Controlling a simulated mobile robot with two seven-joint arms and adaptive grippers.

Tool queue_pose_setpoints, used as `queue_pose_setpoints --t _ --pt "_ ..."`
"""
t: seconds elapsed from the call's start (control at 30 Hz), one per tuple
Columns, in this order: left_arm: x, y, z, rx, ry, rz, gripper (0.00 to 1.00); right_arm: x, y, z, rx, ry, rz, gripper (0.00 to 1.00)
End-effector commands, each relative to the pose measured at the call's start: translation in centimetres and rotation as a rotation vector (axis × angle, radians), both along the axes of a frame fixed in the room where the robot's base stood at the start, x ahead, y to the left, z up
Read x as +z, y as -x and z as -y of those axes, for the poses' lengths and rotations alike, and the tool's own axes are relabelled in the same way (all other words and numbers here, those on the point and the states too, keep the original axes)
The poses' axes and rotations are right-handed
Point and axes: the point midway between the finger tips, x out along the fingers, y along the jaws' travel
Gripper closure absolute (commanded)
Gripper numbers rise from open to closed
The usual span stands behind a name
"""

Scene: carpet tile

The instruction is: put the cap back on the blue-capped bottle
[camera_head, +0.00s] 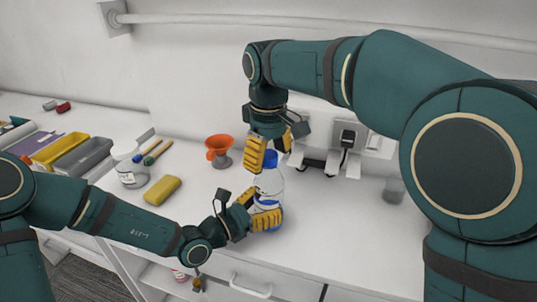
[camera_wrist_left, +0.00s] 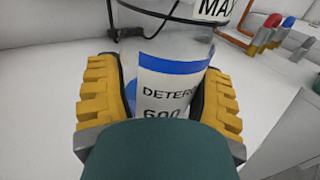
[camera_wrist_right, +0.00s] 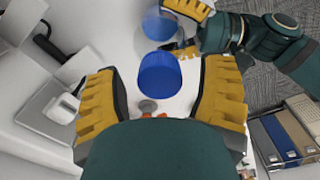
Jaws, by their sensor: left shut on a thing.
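The clear bottle (camera_head: 267,186) stands upright on the white counter. In the left wrist view its label (camera_wrist_left: 172,82) has a blue band and reads "DETERG". My left gripper (camera_head: 262,209) is shut around its lower body. In the right wrist view, the cap (camera_wrist_right: 160,73) shows between the open fingers with a gap on both sides.
An orange funnel (camera_head: 219,147) stands behind and left of the bottle.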

Motion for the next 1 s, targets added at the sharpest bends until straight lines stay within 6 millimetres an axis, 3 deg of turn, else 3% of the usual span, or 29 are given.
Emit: queue_pose_setpoints --t 0.4,0.8,1.0 --pt "0.0 0.0 0.0 0.000 0.000 0.001 1.00 0.9 -0.1 0.0 0.000 -0.001 0.002 0.30" --pt "0.0 0.0 0.0 0.000 0.000 0.001 1.00 8.5 0.0 -0.1 -0.001 -0.002 0.003 0.30" --pt "0.0 0.0 0.0 0.000 0.000 0.001 1.00 11.0 0.0 -0.1 0.000 -0.001 0.002 0.30"
